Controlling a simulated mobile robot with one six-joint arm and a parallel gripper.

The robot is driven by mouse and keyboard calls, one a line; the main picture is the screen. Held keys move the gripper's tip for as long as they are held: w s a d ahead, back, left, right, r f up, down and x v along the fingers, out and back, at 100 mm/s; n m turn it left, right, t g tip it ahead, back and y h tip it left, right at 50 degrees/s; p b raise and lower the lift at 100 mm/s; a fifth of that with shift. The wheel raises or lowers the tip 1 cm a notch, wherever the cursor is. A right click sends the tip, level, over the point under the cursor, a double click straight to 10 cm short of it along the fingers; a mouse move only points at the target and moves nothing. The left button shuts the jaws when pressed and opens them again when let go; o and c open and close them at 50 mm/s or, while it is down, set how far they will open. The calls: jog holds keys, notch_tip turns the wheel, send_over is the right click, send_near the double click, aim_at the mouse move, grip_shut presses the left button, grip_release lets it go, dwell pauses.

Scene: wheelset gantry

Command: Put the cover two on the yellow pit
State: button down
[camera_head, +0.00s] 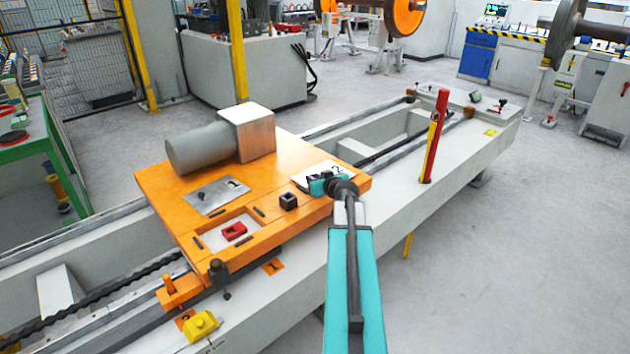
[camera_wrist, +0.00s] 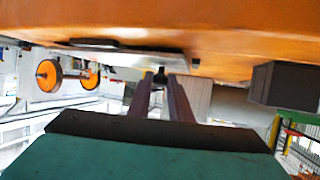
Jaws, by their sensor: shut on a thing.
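Cover two (camera_head: 312,170) is a pale plate marked 2 at the right side of the orange table (camera_head: 160,185). My gripper (camera_head: 325,184) is over its near edge and hides part of it. In the wrist view, my gripper's two fingers (camera_wrist: 161,88) are shut on a small dark knob (camera_wrist: 160,76) at cover two's plate (camera_wrist: 120,58). Whether the plate is lifted is hard to tell. An open pit (camera_head: 216,240) with a pale floor and a red block (camera_head: 234,231) inside is at the table's near left. I cannot tell whether this is the yellow pit.
Cover one (camera_head: 205,200), a grey plate marked 1, lies on the table behind the pit. A dark hollow block (camera_head: 288,201) stands between pit and gripper. A grey cylinder with a square head (camera_head: 205,146) lies behind. A red post (camera_head: 434,140) stands at right.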

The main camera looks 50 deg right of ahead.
jog(key=shift+f, duration=0.2)
jog(key=c, duration=1.6)
grip_release()
jog(key=shift+f, duration=0.1)
jog(key=shift+v, duration=4.55)
jog(key=shift+a+r+p, duration=0.1)
jog(key=shift+r+p, duration=0.25)
jog(key=shift+p, duration=0.3)
jog(key=shift+s, duration=0.1)
jog(key=p+v, duration=0.2)
jog(key=p, duration=0.7)
jog(key=shift+s+a, duration=0.1)
jog(key=shift+s, duration=0.1)
jog(key=shift+s, duration=0.1)
